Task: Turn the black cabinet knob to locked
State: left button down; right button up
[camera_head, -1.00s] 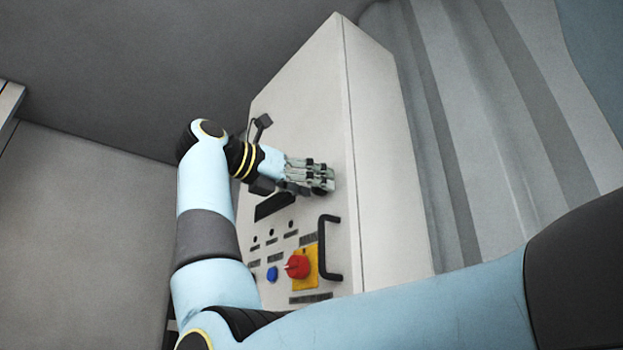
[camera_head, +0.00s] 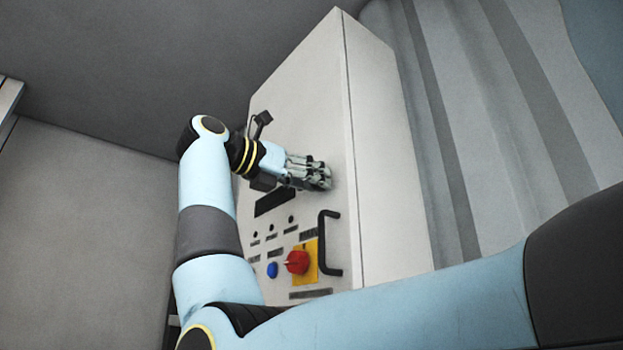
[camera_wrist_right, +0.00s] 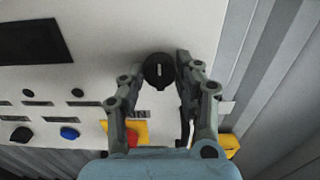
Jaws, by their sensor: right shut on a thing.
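The black cabinet knob (camera_wrist_right: 158,70) is a round dial with a short white mark that points nearly up and down in the right wrist view. It sits on the pale front of the cabinet (camera_head: 318,90). My right gripper (camera_wrist_right: 163,66) is shut on the knob, with fingers on its left and right sides. In the head view the right gripper (camera_head: 318,178) is against the upper part of the cabinet front, and its fingers hide the knob there. Any lock labels are too small to read. My left gripper is in neither view.
Below the gripper are a black bar handle (camera_head: 328,243), a red switch on a yellow plate (camera_head: 297,262) and a blue button (camera_head: 272,270). A dark display (camera_wrist_right: 32,42) is left of the knob in the wrist view. Corrugated wall (camera_head: 480,130) stands to the right.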

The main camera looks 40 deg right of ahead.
jog(key=shift+n, duration=0.3)
jog(key=n+p, duration=0.1)
jog(key=n, duration=0.7)
jog(key=n+p, duration=0.2)
jog(key=n, duration=0.6)
jog(key=shift+r+n, duration=0.2)
jog(key=shift+n, duration=0.2)
jog(key=shift+p, duration=0.3)
jog(key=o, duration=1.1)
jog(key=shift+o, duration=0.2)
jog(key=shift+f, duration=0.1)
